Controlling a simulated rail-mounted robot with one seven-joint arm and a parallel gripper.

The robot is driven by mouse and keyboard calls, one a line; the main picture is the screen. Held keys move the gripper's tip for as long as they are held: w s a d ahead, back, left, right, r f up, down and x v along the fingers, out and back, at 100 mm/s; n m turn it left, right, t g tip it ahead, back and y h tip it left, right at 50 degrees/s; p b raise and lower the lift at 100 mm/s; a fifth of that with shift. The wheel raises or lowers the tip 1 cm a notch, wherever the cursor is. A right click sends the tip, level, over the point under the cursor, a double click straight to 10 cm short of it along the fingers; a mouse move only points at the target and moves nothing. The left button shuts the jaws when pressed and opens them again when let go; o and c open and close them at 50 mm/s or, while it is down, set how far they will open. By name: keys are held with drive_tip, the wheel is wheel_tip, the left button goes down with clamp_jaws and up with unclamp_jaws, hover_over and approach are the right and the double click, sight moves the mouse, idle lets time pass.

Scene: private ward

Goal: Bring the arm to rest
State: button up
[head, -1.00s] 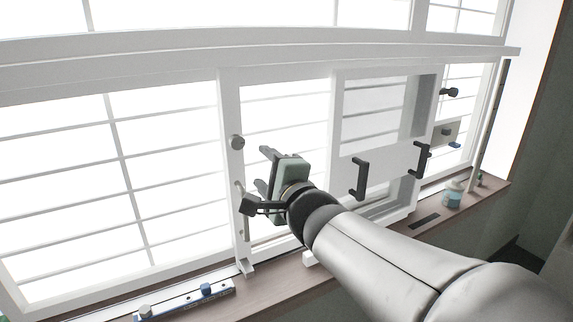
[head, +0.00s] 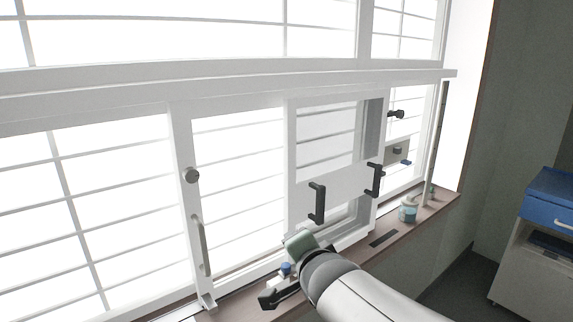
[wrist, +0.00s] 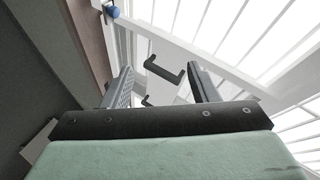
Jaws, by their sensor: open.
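My gripper (head: 300,243) shows in the head view low in front of the window, just below the left black handle. Its green body is visible there, while its fingers are mostly hidden. In the wrist view my gripper (wrist: 160,68) has its two fingers well apart, with nothing held between them. The black handles appear beyond the fingers, and I cannot tell the exact distance to them. My pale arm comes up from the lower right of the head view.
The sliding window has a left black handle (head: 316,203), a right black handle (head: 375,180) and a long grey handle (head: 199,246). A small jar (head: 408,210) stands on the brown sill (head: 432,212). A blue-topped cabinet (head: 548,192) stands at right, with open floor before it.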

drive_tip(key=s+d+f+n+g+h, duration=0.4)
drive_tip(key=s+d+f+n+g, duration=0.15)
drive_tip(key=s+d+f, duration=0.45)
drive_tip(key=s+d+f+n+g, duration=0.1)
drive_tip(key=s+f+n+g, duration=0.1)
drive_tip(key=s, duration=0.3)
drive_tip(key=s+d+f+n+g+y, duration=0.1)
drive_tip(key=s+f+n+g, duration=0.2)
drive_tip(key=s, duration=0.3)
drive_tip(key=shift+f+g, duration=0.25)
drive_tip(key=shift+g, duration=0.6)
